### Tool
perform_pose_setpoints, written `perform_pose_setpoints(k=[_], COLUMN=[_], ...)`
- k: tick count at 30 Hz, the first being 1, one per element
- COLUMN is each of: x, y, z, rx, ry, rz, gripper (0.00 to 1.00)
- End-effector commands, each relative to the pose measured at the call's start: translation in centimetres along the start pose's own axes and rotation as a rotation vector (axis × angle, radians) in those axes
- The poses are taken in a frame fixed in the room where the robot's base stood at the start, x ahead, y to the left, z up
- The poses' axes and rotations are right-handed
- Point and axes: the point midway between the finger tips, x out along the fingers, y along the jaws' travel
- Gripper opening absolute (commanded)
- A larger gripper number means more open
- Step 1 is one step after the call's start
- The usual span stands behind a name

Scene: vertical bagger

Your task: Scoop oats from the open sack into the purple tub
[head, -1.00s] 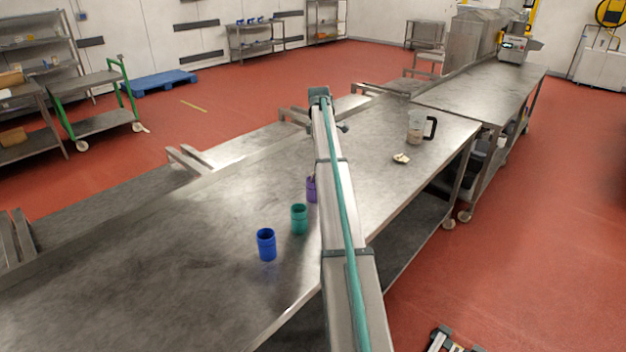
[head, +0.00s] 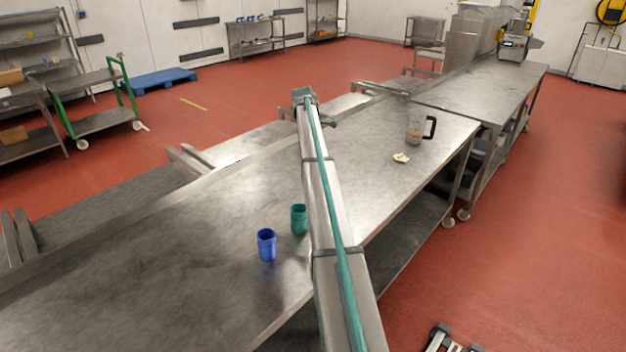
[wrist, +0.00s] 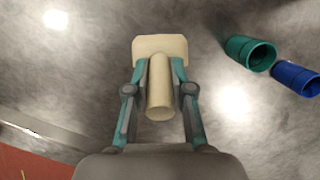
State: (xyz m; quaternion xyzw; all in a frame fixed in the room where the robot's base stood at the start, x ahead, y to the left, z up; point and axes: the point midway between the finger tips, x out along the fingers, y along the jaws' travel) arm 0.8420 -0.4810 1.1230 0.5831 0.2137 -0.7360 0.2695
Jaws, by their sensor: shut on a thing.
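My gripper (wrist: 158,75) is shut on a cream scoop (wrist: 160,100). The scoop's round handle is between the fingers and its wide flat part (wrist: 160,43) shows beyond them, over the steel table. I cannot see whether anything is in the scoop. In the head view my arm hides the gripper and scoop. The purple tub shows in neither view now; in the head view my arm covers the place where it stood, beside the green tub (head: 299,219). I cannot make out an open sack in either view.
A blue tub (head: 267,245) stands beside the green one; both show right in the wrist view (wrist: 297,78). A clear jug with a black handle (head: 415,132) and a small pale item (head: 401,158) are farther along the table (head: 170,260). The table's left part is clear.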

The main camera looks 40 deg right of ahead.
Motion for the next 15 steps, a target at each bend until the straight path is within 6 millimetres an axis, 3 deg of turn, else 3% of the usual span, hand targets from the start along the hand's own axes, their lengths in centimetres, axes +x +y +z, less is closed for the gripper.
perform_pose_setpoints(k=[15], x=[-0.3], y=[0.0], z=[-0.9], rx=[0.0], ry=[-0.089], rz=[-0.001], gripper=[0.0])
